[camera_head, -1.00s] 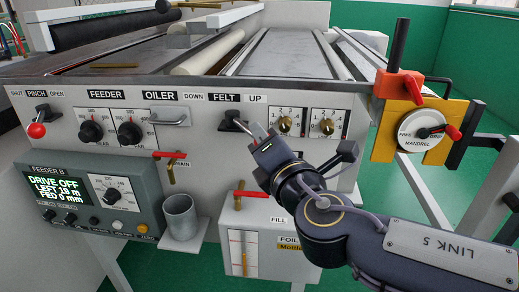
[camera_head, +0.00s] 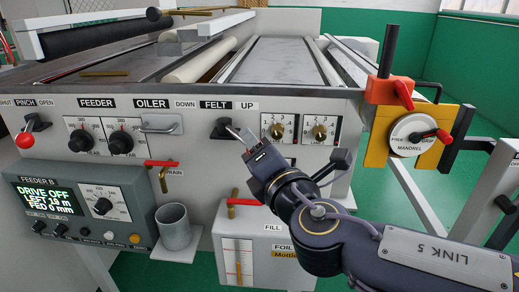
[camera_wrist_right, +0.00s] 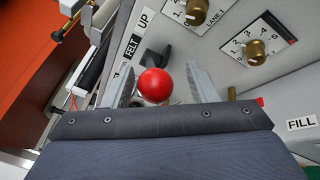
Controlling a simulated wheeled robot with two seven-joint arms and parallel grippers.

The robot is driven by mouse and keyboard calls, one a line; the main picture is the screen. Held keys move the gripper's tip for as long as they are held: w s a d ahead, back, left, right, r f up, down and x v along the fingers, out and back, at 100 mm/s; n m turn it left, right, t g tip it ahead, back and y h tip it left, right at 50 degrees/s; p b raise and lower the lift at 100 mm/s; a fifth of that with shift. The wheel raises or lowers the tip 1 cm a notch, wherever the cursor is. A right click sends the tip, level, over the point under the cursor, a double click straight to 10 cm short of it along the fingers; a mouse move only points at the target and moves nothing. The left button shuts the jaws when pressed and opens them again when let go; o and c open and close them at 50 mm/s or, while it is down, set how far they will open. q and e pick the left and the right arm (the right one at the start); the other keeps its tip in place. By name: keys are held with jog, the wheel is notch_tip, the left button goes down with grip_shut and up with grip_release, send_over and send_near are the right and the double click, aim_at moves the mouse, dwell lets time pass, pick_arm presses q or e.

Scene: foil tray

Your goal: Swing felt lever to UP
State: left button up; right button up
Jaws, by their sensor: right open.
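The felt lever (camera_head: 222,129) has a black mount on the machine's front panel, below the FELT label (camera_head: 215,105), with DOWN on its left and UP on its right. Its red ball knob (camera_wrist_right: 153,85) shows in the right wrist view, between the two grey fingers of my right gripper (camera_head: 241,137). The fingers are open, one on each side of the knob, with a gap visible on the right. In the head view the gripper hides the knob, so I cannot tell the lever's exact setting. My left gripper is not in view.
Two LANE dials (camera_head: 319,132) sit just right of the lever, and a metal oiler handle (camera_head: 161,124) sits left of it. A red-handled drain valve (camera_head: 163,163) and a fill valve (camera_head: 235,202) stick out below. A metal cup (camera_head: 173,228) stands lower left.

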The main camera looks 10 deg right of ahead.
jog(key=s+d+p, duration=0.1)
jog(key=s, duration=0.6)
jog(key=shift+s+d, duration=0.2)
